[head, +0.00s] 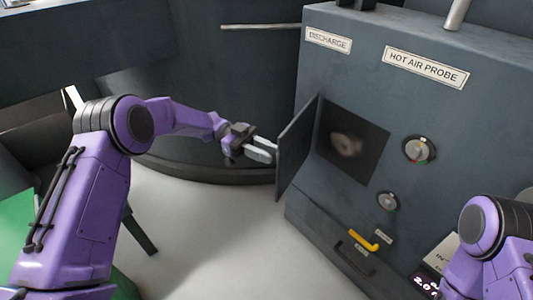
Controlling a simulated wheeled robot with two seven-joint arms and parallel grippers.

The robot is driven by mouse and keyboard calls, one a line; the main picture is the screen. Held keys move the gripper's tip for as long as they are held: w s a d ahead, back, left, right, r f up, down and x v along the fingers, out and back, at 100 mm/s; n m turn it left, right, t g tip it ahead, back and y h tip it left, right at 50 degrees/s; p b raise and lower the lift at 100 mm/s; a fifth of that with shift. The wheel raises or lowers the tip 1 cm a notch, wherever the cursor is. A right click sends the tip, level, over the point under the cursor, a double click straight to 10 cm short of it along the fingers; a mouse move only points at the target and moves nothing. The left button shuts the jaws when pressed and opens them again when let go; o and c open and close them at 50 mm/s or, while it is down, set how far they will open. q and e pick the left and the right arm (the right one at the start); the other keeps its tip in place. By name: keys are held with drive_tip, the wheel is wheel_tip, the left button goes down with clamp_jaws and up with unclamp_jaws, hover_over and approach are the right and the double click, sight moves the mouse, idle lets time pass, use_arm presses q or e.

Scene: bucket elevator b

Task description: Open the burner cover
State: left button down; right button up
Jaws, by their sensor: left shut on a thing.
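The burner cover (296,149) is a dark flat door on the front of a grey-blue cabinet (345,75). It stands swung out to the left, clear of a square opening (352,142) with a pale round shape inside. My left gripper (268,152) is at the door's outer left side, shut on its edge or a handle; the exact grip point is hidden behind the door. My right arm shows at the lower right, but its gripper is out of view.
Two dials (419,149) sit right of the opening, with a yellow lever (364,241) below. Labels read DISCHARGE (328,39) and HOT AIR PROBE (426,67). A large dark cylinder (215,80) stands behind my left arm. The pale floor (215,235) in front is clear.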

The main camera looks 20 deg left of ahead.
use_arm(q)
drive_tip(key=shift+r, duration=0.15)
drive_tip(key=c, duration=0.9)
unclamp_jaws()
drive_tip(key=shift+w+d, duration=0.1)
drive_tip(key=shift+o, duration=0.2)
